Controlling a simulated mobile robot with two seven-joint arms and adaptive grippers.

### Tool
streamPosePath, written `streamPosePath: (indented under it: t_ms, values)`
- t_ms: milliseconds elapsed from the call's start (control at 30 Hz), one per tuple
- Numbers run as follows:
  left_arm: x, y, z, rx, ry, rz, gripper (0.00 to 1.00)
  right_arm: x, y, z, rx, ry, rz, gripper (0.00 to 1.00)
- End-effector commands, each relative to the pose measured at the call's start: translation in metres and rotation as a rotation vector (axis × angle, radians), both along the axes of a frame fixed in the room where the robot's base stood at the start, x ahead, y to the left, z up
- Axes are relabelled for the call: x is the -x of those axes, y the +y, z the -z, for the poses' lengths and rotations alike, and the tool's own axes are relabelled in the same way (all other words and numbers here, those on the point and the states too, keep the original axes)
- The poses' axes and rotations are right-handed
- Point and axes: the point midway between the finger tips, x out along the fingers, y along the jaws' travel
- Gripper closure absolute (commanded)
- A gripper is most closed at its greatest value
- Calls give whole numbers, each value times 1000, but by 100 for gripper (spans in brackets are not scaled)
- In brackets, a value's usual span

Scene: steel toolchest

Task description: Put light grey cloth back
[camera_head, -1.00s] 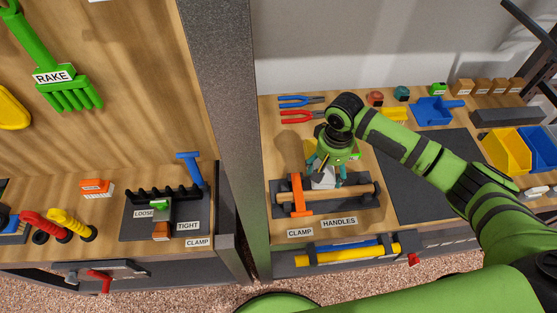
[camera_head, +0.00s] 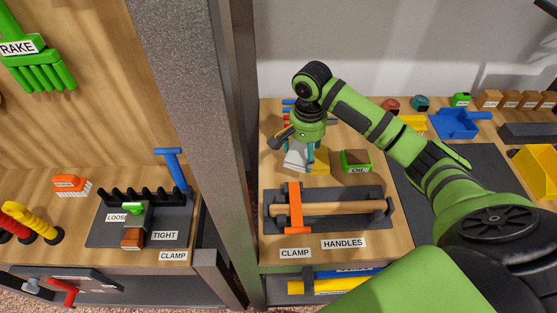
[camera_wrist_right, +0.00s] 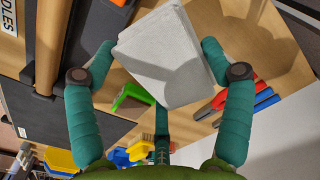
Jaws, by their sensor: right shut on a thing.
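The light grey cloth (camera_head: 294,156) hangs in my right gripper (camera_head: 307,158), above the back left of the wooden bench, behind the handle rack. In the right wrist view the cloth (camera_wrist_right: 168,55) is a pale folded stack between the teal fingers of the gripper (camera_wrist_right: 160,75). Its lower edge is clear of the rack; whether it touches the bench I cannot tell. My left gripper is not in view.
The rack (camera_head: 379,224) with an orange clamp (camera_head: 294,205) and wooden handle (camera_head: 340,208) stands in front. A green-edged block marked OIL (camera_head: 357,161) is right of the gripper. A yellow piece (camera_head: 320,168) lies beside the cloth. A grey post (camera_head: 205,130) stands left.

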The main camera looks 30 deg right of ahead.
Motion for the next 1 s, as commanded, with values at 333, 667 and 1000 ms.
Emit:
streamPosePath:
  t_ms: [333, 667, 1000]
  values:
    - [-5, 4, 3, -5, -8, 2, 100, -55, 27, 36, -2, -1, -1, 45]
    - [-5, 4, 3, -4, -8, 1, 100, -60, 29, 67, 1, 1, -2, 45]
    - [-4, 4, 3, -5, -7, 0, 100, -61, 29, 81, 1, -2, -3, 45]
